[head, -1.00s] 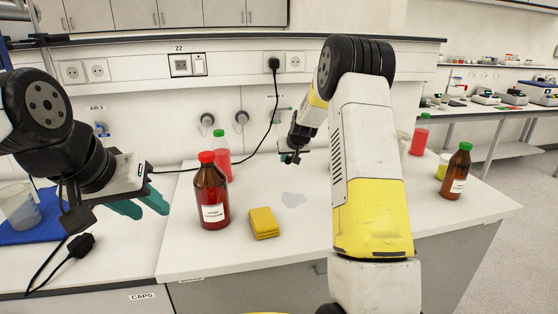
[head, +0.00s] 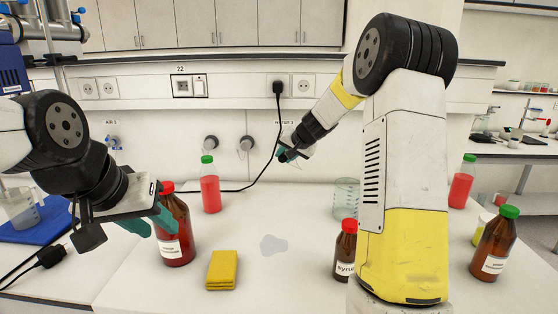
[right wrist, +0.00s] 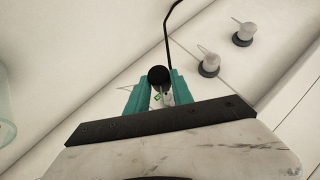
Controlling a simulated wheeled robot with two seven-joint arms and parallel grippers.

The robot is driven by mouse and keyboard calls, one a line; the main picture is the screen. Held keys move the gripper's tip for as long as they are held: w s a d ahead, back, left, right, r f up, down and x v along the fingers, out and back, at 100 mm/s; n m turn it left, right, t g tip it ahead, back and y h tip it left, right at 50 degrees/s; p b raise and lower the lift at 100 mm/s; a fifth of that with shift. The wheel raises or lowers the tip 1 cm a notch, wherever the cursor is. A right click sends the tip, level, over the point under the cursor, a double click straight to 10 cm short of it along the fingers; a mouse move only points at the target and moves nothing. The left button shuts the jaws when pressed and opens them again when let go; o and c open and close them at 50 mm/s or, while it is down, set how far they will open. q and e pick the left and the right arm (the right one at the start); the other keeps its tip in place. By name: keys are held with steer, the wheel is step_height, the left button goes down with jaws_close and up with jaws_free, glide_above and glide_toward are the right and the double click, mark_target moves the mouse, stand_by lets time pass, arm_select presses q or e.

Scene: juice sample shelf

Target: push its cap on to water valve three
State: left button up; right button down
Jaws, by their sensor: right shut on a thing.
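My right gripper (head: 287,154) is up at the back wall, just under the label for water valve three (head: 286,122). In the right wrist view its teal fingers (right wrist: 157,88) are shut on a small black round thing, which looks like the cap (right wrist: 158,75). A white and green piece shows just below the cap between the fingers; I cannot tell whether it is part of the valve. Valve three is mostly hidden behind my gripper in the head view, and contact cannot be told. My left gripper (head: 150,219) is open and empty, in front of a red-capped brown bottle (head: 173,247).
Two grey valves (head: 210,142) (head: 246,144) sit on the wall to the left. A black cord (head: 270,165) hangs close to my right gripper.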

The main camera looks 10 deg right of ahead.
steer(key=shift+w+d, duration=0.25)
steer(key=shift+w, duration=0.8)
steer(key=shift+w+d, duration=0.2)
steer(key=shift+w, duration=0.85)
steer(key=shift+w+d, duration=0.2)
steer(key=shift+w, duration=0.75)
steer(key=shift+w+d, duration=0.15)
steer(key=shift+w, duration=0.75)
steer(key=c, duration=1)
jaws_free()
steer(key=shift+c, duration=0.2)
